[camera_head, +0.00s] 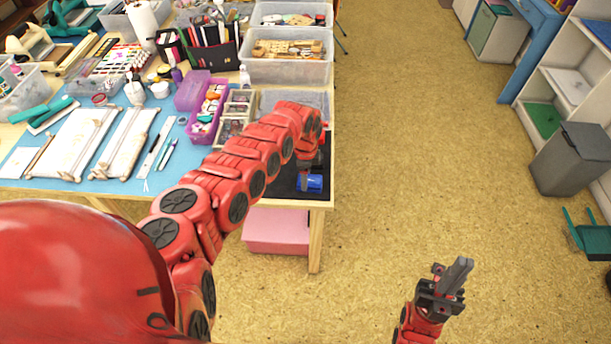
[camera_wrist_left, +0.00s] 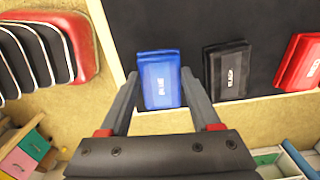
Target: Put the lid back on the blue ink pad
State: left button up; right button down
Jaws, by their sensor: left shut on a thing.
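A blue piece labelled BLUE (camera_wrist_left: 161,82) lies between the fingertips of my left gripper (camera_wrist_left: 160,76) in the left wrist view. The gripper is shut on it, over the dark mat (camera_wrist_left: 290,15). The piece looks like the blue ink pad's lid; I cannot tell whether the pad is under it. In the head view the blue piece (camera_head: 311,183) shows just below my left gripper (camera_head: 308,174), near the table's front right corner. My right gripper (camera_head: 457,272) is away from the table, above the floor; I cannot tell whether its fingers are open.
A black pad (camera_wrist_left: 228,72) and a red pad (camera_wrist_left: 302,62) lie in a row beside the blue piece. In the head view, bins, a purple box (camera_head: 203,135) and craft tools crowd the table.

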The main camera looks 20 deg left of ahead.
dwell(0.3)
pick_arm(q)
jog(key=o, duration=1.4)
jog(key=shift+r+p, duration=3)
jog(key=shift+r, duration=0.5)
grip_shut()
